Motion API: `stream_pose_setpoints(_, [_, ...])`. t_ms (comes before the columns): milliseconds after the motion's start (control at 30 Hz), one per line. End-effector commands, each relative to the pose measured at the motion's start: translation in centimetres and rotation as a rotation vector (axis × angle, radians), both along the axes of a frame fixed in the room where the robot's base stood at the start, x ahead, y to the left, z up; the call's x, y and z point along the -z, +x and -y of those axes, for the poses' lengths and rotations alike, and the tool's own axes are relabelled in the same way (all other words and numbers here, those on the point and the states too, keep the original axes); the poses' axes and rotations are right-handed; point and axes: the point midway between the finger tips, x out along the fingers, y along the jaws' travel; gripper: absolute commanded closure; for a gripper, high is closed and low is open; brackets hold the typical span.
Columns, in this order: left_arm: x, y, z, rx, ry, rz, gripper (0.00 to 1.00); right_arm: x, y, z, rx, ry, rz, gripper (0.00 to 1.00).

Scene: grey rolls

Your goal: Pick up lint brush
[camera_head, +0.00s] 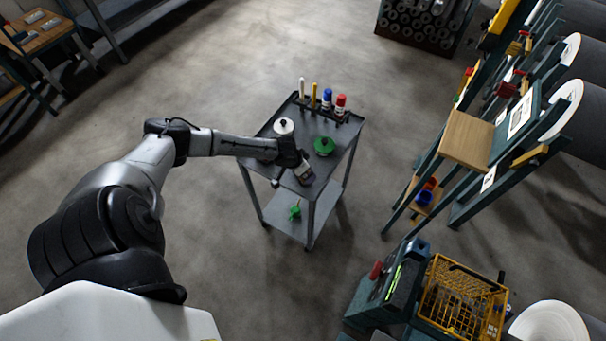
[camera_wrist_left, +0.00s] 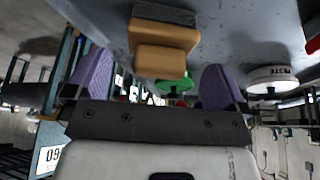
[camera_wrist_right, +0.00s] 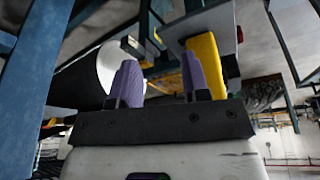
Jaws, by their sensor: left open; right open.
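The lint brush, a tan block with a grey bristle strip, lies on the cart top in the left wrist view (camera_wrist_left: 163,45), where the picture appears upside down. A small block beside my left gripper in the head view (camera_head: 306,175) seems to be the same brush. My left gripper (camera_head: 298,163) is low over the cart's front edge. Its purple fingers (camera_wrist_left: 155,85) are apart, and the brush shows between and beyond them, not clasped. My right gripper, outside the head view, has its purple fingers apart and empty in the right wrist view (camera_wrist_right: 160,80).
A rack (camera_head: 468,140) and yellow crate (camera_head: 463,298) stand at right. A yellow bar (camera_wrist_right: 205,65) is near my right fingers.

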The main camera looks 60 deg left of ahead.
Motion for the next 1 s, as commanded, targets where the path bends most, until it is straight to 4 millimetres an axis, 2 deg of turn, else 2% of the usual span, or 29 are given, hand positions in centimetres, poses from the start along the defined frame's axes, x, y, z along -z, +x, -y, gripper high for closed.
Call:
stream_pose_setpoints(100, [1.7,0.7,0.0,-0.001,-0.002,0.000,0.00,0.7,0.0,0.0,0.000,0.000,0.000,0.57])
stream_pose_setpoints(233, [2.7,1.1,-0.1,-0.001,-0.002,0.000,0.00,0.9,0.0,0.0,-0.001,-0.001,-0.001,0.57])
stream_pose_setpoints(567, [3.0,1.3,-0.1,0.000,-0.001,0.000,0.00,1.0,0.0,0.3,-0.006,-0.010,-0.001,0.57])
stream_pose_setpoints(1000, [3.0,1.3,-0.2,0.000,0.000,0.000,0.41,1.0,0.0,0.2,-0.005,-0.008,-0.001,0.57])
